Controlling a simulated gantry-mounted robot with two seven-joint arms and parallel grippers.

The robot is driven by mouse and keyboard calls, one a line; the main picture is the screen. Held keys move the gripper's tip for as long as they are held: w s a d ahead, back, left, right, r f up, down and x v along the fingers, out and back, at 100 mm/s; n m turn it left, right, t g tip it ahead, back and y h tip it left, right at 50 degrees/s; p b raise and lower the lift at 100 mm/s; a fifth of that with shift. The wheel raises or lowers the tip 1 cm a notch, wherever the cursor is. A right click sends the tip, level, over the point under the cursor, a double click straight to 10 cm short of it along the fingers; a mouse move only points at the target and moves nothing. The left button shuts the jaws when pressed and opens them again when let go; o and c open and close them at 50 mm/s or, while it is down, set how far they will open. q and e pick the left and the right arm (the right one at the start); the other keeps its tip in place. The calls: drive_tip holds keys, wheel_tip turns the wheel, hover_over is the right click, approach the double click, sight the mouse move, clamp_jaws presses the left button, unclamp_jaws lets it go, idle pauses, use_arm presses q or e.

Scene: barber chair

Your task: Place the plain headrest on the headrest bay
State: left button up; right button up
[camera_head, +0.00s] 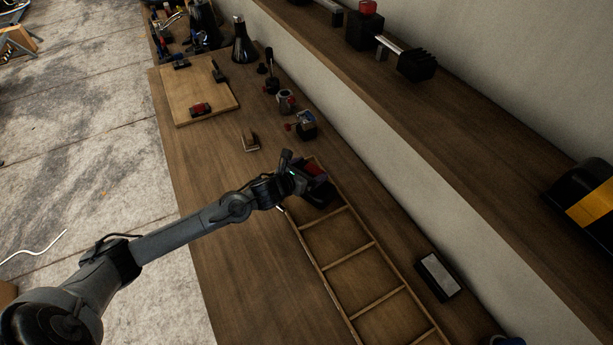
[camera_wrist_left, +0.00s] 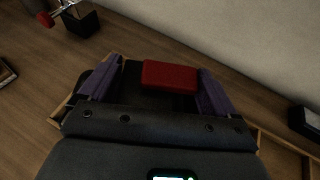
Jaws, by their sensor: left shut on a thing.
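My left gripper (camera_head: 303,178) is at the far-end compartment of a long wooden divided tray (camera_head: 372,247). In the left wrist view its two purple fingers (camera_wrist_left: 157,90) are on either side of a dark piece with a red block (camera_wrist_left: 169,76) on it. The gripper is shut on this piece; red (camera_head: 316,169) and black parts of it also show in the head view. I cannot tell for sure whether it is the plain headrest, or whether it touches the tray floor. The gripper body hides its near side. My right gripper is not in view.
The tray's nearer compartments look empty. A black block with a pale top (camera_head: 437,275) lies right of the tray. A small brown-and-pale piece (camera_head: 250,140), several small devices and a light wooden board (camera_head: 187,88) lie beyond. A wall and raised shelf (camera_head: 440,120) bound the right side.

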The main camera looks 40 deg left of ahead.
use_arm(q)
drive_tip(key=shift+w+a+f, duration=0.25)
drive_tip(key=shift+w+a, duration=0.05)
drive_tip(key=shift+a, duration=0.3)
drive_tip(key=shift+f, duration=1.95)
drive_tip(key=shift+f, duration=0.2)
drive_tip(key=o, duration=1.8)
drive_tip(key=shift+c, duration=0.2)
